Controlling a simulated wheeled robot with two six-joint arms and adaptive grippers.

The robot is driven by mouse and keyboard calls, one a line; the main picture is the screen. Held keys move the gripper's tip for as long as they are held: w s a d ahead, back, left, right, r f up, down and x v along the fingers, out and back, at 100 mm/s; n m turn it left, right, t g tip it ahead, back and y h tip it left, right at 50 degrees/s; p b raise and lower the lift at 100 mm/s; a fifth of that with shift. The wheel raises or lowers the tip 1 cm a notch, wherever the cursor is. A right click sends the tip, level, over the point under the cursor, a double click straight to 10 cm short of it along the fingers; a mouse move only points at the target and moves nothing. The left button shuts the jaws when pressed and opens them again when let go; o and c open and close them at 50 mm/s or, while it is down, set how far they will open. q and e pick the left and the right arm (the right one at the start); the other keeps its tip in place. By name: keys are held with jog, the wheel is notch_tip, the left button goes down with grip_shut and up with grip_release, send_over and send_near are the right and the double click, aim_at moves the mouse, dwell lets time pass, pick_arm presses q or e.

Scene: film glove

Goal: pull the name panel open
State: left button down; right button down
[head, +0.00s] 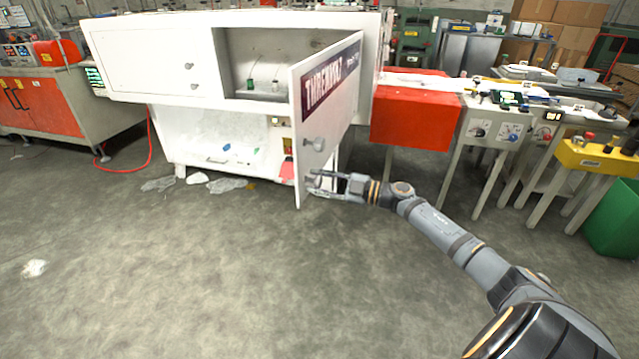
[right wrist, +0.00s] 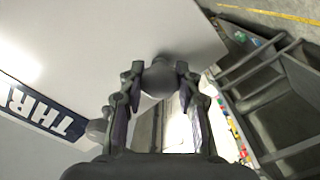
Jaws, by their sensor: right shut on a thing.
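The white name panel (head: 338,90), with a dark label of white letters, stands swung open from the white cabinet and shows the inside of its compartment (head: 265,58). The label also shows in the right wrist view (right wrist: 45,110). My right gripper (head: 320,183) is at the panel's lower part, below a visible grey knob (head: 316,143). In the right wrist view its fingers are shut on a round grey knob (right wrist: 158,78), one finger on each side. A second knob (right wrist: 97,128) stands beside the left finger. My left gripper is not in view.
The cabinet (head: 150,55) has small items inside its open compartment. A red box section (head: 412,110) and machine tables (head: 490,130) stand to the right. A green bin (head: 612,215) is at far right. Plastic scraps (head: 225,185) lie below the cabinet; the front floor is mostly clear.

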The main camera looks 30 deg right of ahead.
jog(key=c, duration=0.9)
grip_release()
jog(key=v, duration=0.6)
jog(key=shift+f, duration=0.15)
jog(key=shift+s+d, duration=0.4)
jog(key=shift+s, duration=0.1)
